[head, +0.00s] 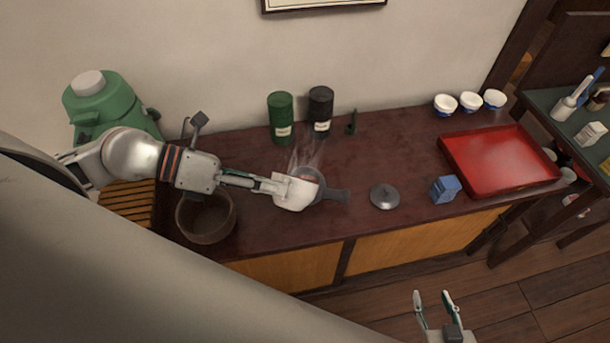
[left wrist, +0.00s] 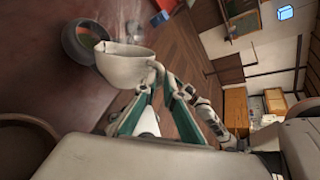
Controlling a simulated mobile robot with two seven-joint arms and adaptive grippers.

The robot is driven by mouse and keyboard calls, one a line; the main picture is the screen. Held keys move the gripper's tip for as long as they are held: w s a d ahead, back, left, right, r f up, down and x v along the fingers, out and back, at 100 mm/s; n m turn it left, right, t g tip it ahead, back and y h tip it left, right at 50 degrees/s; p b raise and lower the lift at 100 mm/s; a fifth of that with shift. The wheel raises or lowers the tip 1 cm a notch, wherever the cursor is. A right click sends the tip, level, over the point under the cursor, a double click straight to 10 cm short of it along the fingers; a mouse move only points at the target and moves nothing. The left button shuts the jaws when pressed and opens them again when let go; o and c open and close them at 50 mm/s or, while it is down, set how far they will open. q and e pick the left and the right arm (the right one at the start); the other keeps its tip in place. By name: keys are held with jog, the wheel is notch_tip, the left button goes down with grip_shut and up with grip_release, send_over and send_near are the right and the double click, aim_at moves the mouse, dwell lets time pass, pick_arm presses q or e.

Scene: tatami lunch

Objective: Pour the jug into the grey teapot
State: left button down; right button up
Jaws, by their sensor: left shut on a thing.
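My left gripper (head: 276,187) is shut on the white jug (head: 294,194) and holds it up, tilted, at the grey teapot (head: 334,195). The jug hides part of the teapot, and pale steam rises behind it. In the left wrist view the jug (left wrist: 126,68) leans with its lip over the open teapot's rim (left wrist: 68,48). Some greenish and orange contents show inside the teapot; a stream from the jug cannot be made out. The teapot's grey lid (head: 384,197) lies on the counter to the right. My right gripper (head: 434,294) is open and empty, in front of the counter.
A brown bowl (head: 206,238) stands left of the teapot, near a green dispenser (head: 103,108). Green (head: 281,117) and black (head: 320,110) canisters stand behind. A blue box (head: 445,189), a red tray (head: 548,181) and white-and-blue cups (head: 470,101) are to the right.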

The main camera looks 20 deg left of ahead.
pick_arm(q)
jog(key=shift+w+r+n+g+p, duration=0.5)
jog(key=shift+w+r+p, duration=0.1)
jog(key=shift+w+r, duration=0.45)
jog(key=shift+w+a, duration=0.1)
jog(key=shift+w, duration=0.2)
jog(key=shift+w+r+n+g+p, duration=0.4)
jog(key=shift+w+r+p, duration=0.15)
jog(key=shift+w+p, duration=0.2)
jog(key=shift+w+n+g+p, duration=0.55)
jog(key=shift+w+g, duration=0.35)
jog(key=shift+w, duration=1.15)
jog(key=shift+m+t, duration=0.65)
jog(key=shift+t, duration=0.15)
jog(key=s+b, duration=0.1)
jog(key=s, duration=0.3)
jog(key=shift+s+f, duration=0.15)
jog(key=shift+s, duration=0.45)
jog(key=shift+d, duration=0.2)
jog(key=shift+f+b, duration=0.1)
jog(key=shift+b, duration=0.2)
